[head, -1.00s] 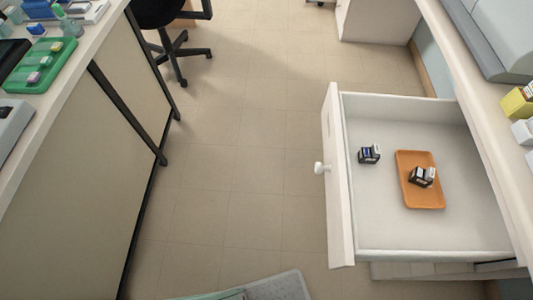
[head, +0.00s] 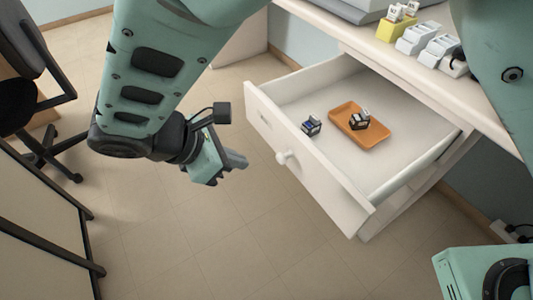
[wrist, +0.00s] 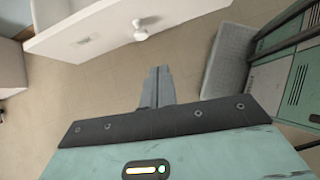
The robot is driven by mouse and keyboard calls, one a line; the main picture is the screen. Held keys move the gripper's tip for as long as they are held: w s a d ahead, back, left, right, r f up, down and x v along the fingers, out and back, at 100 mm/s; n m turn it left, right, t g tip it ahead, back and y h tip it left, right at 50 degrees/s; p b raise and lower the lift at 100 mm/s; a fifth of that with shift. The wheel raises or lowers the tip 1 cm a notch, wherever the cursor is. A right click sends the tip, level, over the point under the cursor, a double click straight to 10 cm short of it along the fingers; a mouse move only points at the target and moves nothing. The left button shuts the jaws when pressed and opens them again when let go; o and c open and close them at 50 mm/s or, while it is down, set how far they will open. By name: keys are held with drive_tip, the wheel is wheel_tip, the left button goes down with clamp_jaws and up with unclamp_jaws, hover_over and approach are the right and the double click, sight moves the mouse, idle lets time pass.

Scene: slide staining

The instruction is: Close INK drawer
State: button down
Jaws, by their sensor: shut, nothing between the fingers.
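The white drawer (head: 365,187) stands pulled open from the desk on the right of the head view. Its front has a round white knob (head: 283,157), which also shows at the top of the wrist view (wrist: 141,30). A label (wrist: 85,41) on the drawer front is too small to read. Inside are a small dark bottle or box (head: 311,125) and an orange tray (head: 343,111) holding dark and white items (head: 360,119). My gripper (head: 238,161) is shut and empty, left of the drawer front and apart from it. Its closed fingers also show in the wrist view (wrist: 157,88).
The desk top (head: 420,80) above the drawer holds a yellow block (head: 397,27) and white-grey holders (head: 418,38). A black chair (head: 35,80) stands at the far left. A dark-framed bench (head: 35,215) is at the lower left. The floor before the drawer is clear.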

drive_tip(key=a+f+n+t, duration=0.2)
drive_tip(key=a+f, duration=0.1)
approach(279, 162)
drive_tip(key=a+f+x, duration=0.1)
drive_tip(key=x, duration=0.4)
drive_tip(key=shift+w+d+h, duration=0.3)
drive_tip(key=shift+d+h, duration=0.1)
drive_tip(key=shift+d, duration=0.25)
drive_tip(key=w+d, duration=0.6)
drive_tip(key=d, duration=0.3)
drive_tip(key=w+d, duration=0.7)
drive_tip(key=d, duration=0.3)
drive_tip(key=w+d, duration=0.6)
drive_tip(key=d, duration=0.4)
drive_tip(key=shift+w+d, duration=0.25)
drive_tip(key=shift+w, duration=0.15)
drive_tip(key=shift+w+d+r, duration=0.1)
drive_tip(key=shift+w+d, duration=0.3)
drive_tip(key=shift+d, duration=0.2)
